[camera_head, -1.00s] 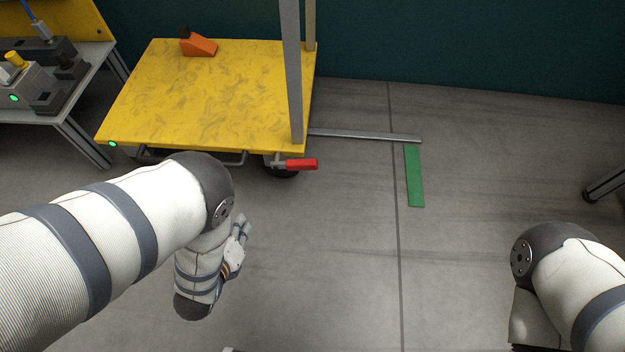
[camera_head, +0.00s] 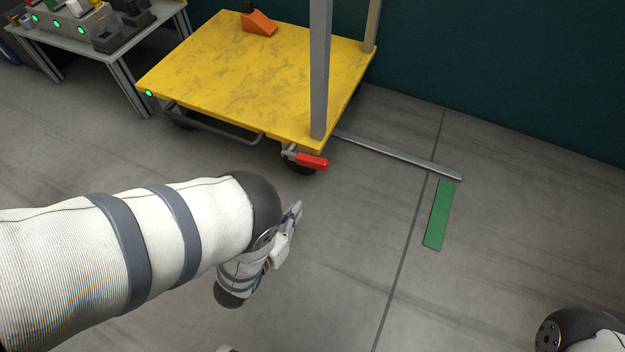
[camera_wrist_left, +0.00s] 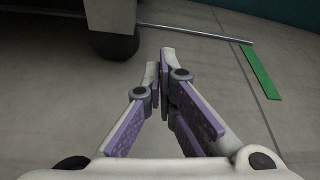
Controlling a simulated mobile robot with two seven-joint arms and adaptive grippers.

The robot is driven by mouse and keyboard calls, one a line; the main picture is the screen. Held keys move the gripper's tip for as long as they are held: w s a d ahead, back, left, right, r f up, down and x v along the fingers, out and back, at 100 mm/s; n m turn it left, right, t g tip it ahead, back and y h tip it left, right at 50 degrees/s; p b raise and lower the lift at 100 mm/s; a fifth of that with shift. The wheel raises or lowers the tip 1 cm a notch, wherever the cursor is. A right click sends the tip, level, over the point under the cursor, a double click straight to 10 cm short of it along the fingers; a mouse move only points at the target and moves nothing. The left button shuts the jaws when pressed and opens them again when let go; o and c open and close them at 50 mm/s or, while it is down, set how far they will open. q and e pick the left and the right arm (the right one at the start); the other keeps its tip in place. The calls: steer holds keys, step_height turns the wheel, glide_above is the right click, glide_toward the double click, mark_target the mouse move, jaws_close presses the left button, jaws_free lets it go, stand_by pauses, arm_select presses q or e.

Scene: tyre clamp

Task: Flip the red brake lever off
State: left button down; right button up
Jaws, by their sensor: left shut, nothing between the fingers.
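The red brake lever (camera_head: 312,161) sticks out at the near right corner of the yellow cart (camera_head: 235,85), just above a dark caster wheel. My left gripper (camera_head: 296,212) is below the lever in the head view, apart from it, pointing up toward the cart. In the left wrist view its fingers (camera_wrist_left: 162,60) are shut and empty, with the dark wheel (camera_wrist_left: 115,44) ahead and to the left. The red lever does not show in the left wrist view. My right arm shows at the lower right edge of the head view; its gripper is out of sight.
A grey upright post (camera_head: 320,75) stands on the cart's near right corner. An orange block (camera_head: 259,23) lies on the cart top. A metal rail (camera_head: 400,156) and a green strip (camera_head: 438,215) lie on the floor. A workbench (camera_head: 100,45) stands at upper left.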

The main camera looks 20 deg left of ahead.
mark_target(307, 156)
arm_select(q)
steer(key=a+b+x, duration=0.1)
steer(key=b+x, duration=0.4)
steer(key=x, duration=0.4)
steer(key=r, duration=0.1)
steer(key=w+r+p, duration=0.1)
steer(key=r, duration=0.1)
steer(key=shift+d+r, duration=0.2)
steer(key=shift+r, duration=0.1)
